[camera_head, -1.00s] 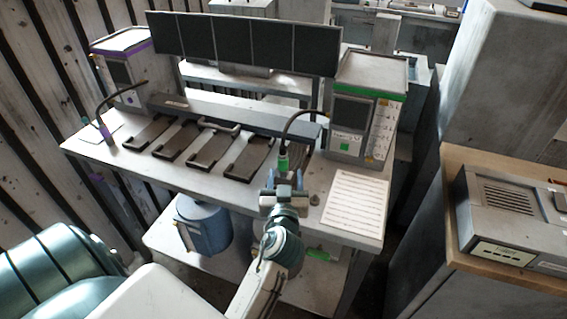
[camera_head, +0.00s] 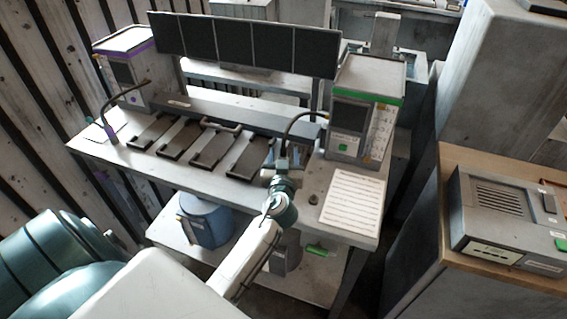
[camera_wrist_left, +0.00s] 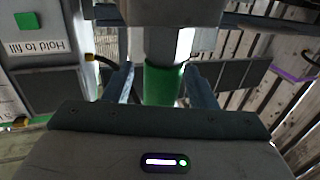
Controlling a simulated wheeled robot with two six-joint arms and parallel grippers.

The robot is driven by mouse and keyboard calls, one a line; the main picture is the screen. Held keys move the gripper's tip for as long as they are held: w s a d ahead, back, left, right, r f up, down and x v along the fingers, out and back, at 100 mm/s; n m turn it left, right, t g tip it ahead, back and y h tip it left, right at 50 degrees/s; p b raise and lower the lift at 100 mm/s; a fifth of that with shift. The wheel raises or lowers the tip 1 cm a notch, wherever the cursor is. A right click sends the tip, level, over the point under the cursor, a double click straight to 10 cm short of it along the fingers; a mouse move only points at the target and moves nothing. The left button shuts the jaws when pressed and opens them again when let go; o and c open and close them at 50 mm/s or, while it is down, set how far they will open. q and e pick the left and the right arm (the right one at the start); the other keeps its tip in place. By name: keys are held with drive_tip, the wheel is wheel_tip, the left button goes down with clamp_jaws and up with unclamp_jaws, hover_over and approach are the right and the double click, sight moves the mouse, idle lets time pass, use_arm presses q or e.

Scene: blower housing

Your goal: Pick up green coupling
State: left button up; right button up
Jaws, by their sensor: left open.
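The green coupling (camera_wrist_left: 163,85) hangs below a grey cylindrical end in the left wrist view. It stands between the two fingers of my left gripper (camera_wrist_left: 162,84), with a gap visible on each side. The gripper is open. In the head view my left gripper (camera_head: 283,158) is at the end of the black curved hose (camera_head: 291,124), in front of the green-trimmed machine (camera_head: 352,122). There the coupling is hidden by the gripper and wrist. My right gripper is not in view.
A second hose with a purple coupling (camera_head: 109,135) stands at the left. Several dark trays (camera_head: 210,150) line the bench (camera_head: 100,155). A lined sheet (camera_head: 353,200) and a small dark knob (camera_head: 313,199) lie to the right. A blue canister (camera_head: 205,220) stands on the lower shelf.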

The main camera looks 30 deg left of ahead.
sight(283, 155)
use_arm(q)
clamp_jaws()
drive_tip(key=shift+r, duration=0.5)
wheel_tip(283, 155, up, 2)
drive_tip(key=shift+b, duration=0.55)
drive_tip(key=s+d+r+b, duration=0.1)
drive_tip(key=s+d+b, duration=0.1)
drive_tip(key=s, duration=0.6)
drive_tip(key=s+d+r+b, duration=0.1)
drive_tip(key=s+b, duration=0.2)
drive_tip(key=s, duration=0.4)
drive_tip(key=shift+s+d, duration=0.35)
drive_tip(key=shift+d, duration=0.05)
